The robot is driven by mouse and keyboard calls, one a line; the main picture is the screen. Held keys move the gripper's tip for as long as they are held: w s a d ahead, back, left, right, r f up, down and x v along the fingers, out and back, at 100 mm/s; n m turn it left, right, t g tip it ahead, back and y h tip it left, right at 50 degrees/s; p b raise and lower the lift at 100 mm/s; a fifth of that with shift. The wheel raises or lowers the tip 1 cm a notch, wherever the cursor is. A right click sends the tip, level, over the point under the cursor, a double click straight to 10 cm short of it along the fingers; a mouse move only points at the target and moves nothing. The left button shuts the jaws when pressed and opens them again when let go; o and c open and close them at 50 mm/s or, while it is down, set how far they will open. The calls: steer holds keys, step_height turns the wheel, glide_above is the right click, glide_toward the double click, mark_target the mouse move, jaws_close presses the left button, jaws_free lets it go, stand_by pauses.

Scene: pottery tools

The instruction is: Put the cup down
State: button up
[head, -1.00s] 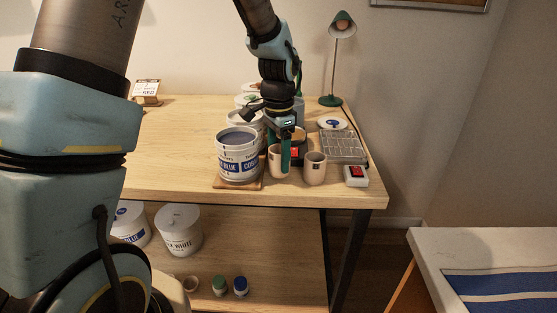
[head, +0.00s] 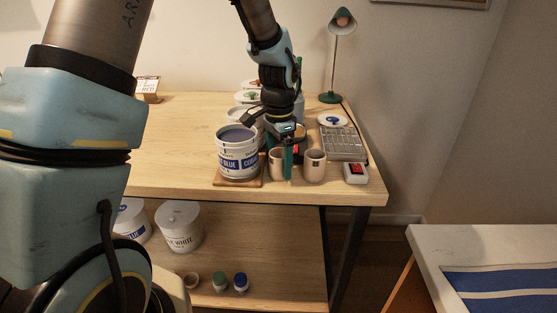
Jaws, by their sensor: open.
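Two small pinkish-beige cups stand upright near the front right of the wooden table. The left cup (head: 276,165) is right beside the blue-labelled paint bucket, and the right cup (head: 314,167) is a little apart from it. My gripper (head: 288,163) points down at the left cup, with its green fingers open. One finger shows in front of the left cup's right side, in the gap between the cups. The other finger is largely hidden. I cannot tell whether the fingers touch the cup.
The open blue-paint bucket (head: 238,155) stands on a wooden board (head: 228,183) left of the cups. More tubs stand behind my gripper.

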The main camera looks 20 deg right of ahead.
steer(key=shift+r, duration=0.1)
step_height(320, 180, up, 12)
steer(key=b, duration=0.2)
steer(key=shift+s+a, duration=0.1)
stand_by(0.6)
